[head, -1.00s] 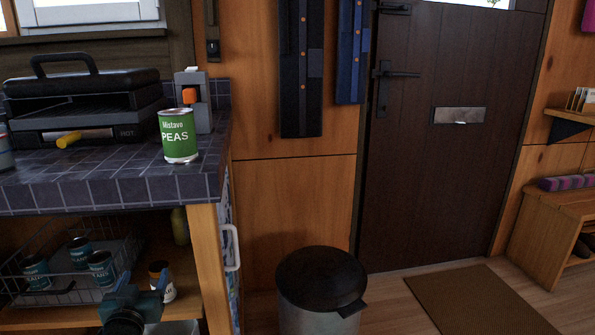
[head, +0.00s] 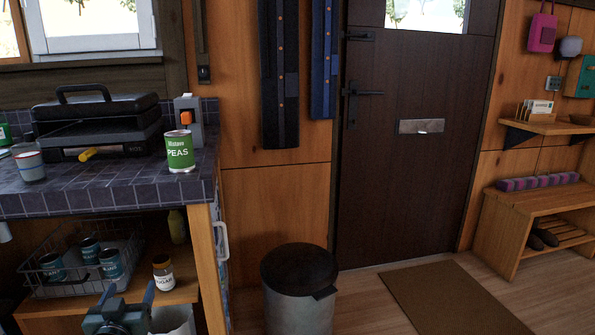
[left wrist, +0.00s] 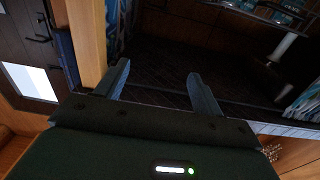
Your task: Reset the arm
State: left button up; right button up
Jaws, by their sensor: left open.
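My left gripper (head: 127,301) shows at the bottom left of the head view, in front of the open shelf under the counter. Its two blue-grey fingers point up and stand apart, with nothing between them. In the left wrist view the fingers (left wrist: 156,82) are also spread and empty, with a dark space beyond them. My right gripper is in neither view.
A green peas can (head: 180,152) stands near the corner of the tiled counter (head: 110,190), beside a black grill (head: 97,125). Below are a wire basket (head: 45,284) of cans and a sugar jar (head: 163,274). A bin (head: 298,290) stands right of the counter.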

pick_arm(q)
jog(key=s+d+f+m+h+b, duration=0.2)
jog(key=s+d+m+h+b, duration=0.15)
jog(key=s+d, duration=0.45)
jog(key=s+d+f+m+h+b, duration=0.25)
jog(key=s+d+h, duration=0.25)
jog(key=d, duration=0.5)
jog(key=s+d+r+m+h+b, duration=0.25)
jog(key=s+d+h, duration=0.25)
jog(key=s+d, duration=0.55)
jog(key=s+a+r+n+g+y+p, duration=0.1)
jog(key=r+p, duration=0.4)
jog(key=p, duration=1.4)
jog(key=s+a+r+n+g+y+p, duration=0.2)
jog(key=a+r+g+y+p, duration=0.3)
jog(key=p, duration=1.3)
jog(key=shift+s+a+r+g+y+p, duration=0.4)
jog(key=shift+a+r+g, duration=0.25)
jog(key=shift+r, duration=0.1)
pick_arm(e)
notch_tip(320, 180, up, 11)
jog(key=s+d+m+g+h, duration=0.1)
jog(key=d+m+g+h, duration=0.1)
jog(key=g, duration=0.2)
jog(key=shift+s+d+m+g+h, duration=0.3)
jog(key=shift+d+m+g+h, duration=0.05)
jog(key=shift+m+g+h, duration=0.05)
